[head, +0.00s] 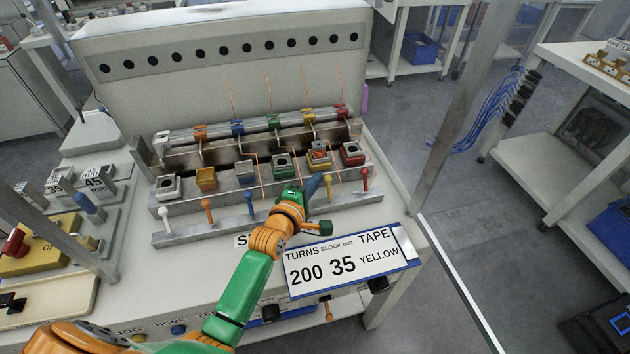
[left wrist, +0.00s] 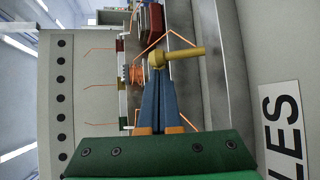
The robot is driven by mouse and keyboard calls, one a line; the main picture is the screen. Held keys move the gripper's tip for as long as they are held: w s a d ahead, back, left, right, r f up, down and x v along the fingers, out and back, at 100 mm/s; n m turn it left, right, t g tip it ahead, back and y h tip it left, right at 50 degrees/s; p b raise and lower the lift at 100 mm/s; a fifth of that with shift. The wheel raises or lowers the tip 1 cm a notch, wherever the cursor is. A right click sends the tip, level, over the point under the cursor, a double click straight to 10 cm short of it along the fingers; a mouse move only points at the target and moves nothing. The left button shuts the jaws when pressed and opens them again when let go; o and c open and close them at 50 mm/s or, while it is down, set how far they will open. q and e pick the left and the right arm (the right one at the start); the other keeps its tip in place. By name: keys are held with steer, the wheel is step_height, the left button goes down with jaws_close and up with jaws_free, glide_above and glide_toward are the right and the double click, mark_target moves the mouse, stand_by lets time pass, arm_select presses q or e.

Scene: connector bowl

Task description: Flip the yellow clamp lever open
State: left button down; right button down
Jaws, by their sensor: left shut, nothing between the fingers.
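The yellow clamp lever (head: 328,184) is on the front metal rail, below the yellow clamp block (head: 318,155), which has an orange winding in it. In the left wrist view the yellow lever (left wrist: 182,53) is a rounded knob with a straight bar pointing right. My left gripper (head: 320,184) is shut and empty. Its blue fingertips (left wrist: 158,76) are close together right at the knob; I cannot tell whether they touch it. My arm hides the green lever's place in the head view. My right gripper is in neither view.
The red lever (head: 364,179) stands just right of the yellow one, and the blue lever (head: 249,203) to the left. Thin orange wires (head: 262,176) rise between the blocks. A sign (head: 346,262) reading 200, 35, YELLOW is at the table's front. Length blocks (head: 98,180) stand at left.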

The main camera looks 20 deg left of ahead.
arm_select(q)
steer(key=shift+s+d+t+b, duration=0.1)
steer(key=shift+t+b, duration=0.2)
steer(key=shift+b, duration=0.1)
steer(key=shift+s+m+t+b, duration=0.15)
steer(key=shift+m+t+b, duration=0.15)
steer(key=shift+b, duration=0.1)
